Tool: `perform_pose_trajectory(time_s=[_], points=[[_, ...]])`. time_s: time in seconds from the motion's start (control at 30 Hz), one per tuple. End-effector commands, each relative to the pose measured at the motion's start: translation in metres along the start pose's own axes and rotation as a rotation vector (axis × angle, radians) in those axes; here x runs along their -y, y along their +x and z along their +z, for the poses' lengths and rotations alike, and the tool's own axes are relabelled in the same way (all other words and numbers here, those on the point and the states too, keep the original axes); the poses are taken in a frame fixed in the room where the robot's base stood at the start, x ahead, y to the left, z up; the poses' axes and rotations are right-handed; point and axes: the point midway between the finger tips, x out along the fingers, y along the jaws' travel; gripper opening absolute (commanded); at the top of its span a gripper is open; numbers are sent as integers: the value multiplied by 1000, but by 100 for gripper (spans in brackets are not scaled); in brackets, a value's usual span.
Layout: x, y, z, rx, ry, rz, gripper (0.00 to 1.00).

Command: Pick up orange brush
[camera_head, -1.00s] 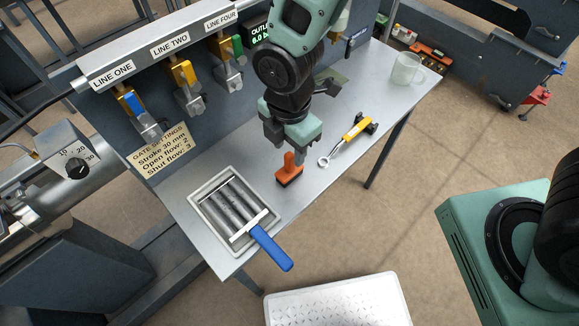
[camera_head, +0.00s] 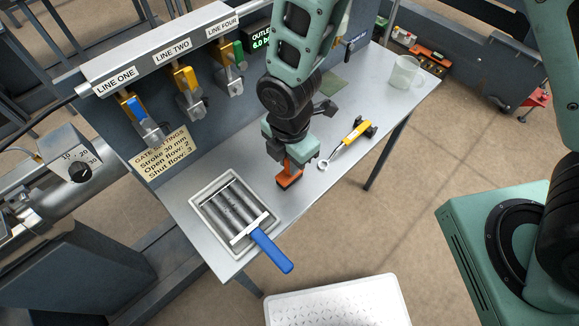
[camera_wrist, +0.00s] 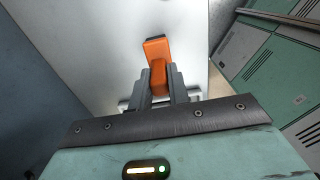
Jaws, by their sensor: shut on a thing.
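The orange brush (camera_head: 288,178) is upright on the grey metal table, with its dark bristle side down. It also shows in the wrist view (camera_wrist: 157,50), where its handle runs down between my fingers. My gripper (camera_head: 287,162) is directly above the brush and shut on its handle. In the wrist view my gripper (camera_wrist: 160,82) has a finger on each side of the handle. Whether the bristles still touch the table, I cannot tell.
A tray (camera_head: 207,189) with metal rollers and a blue-handled tool (camera_head: 270,250) lies left of the brush. A yellow-handled tool (camera_head: 353,131) lies to the right. A clear mug (camera_head: 405,72) stands at the far right. Gate levers line the wall behind.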

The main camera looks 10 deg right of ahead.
Motion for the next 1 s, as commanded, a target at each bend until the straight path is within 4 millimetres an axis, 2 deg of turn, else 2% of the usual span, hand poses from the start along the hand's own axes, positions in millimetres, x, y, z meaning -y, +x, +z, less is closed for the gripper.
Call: perform_pose_trajectory(time_s=[0.27, 0.7, 0.83, 1.0], points=[[-1, -14, 0, -1, 2, 3, 0], [-1, -87, 0, -1, 2, 4, 0], [0, -98, 0, 0, 1, 1, 0], [0, -101, 0, 0, 0, 0, 0]])
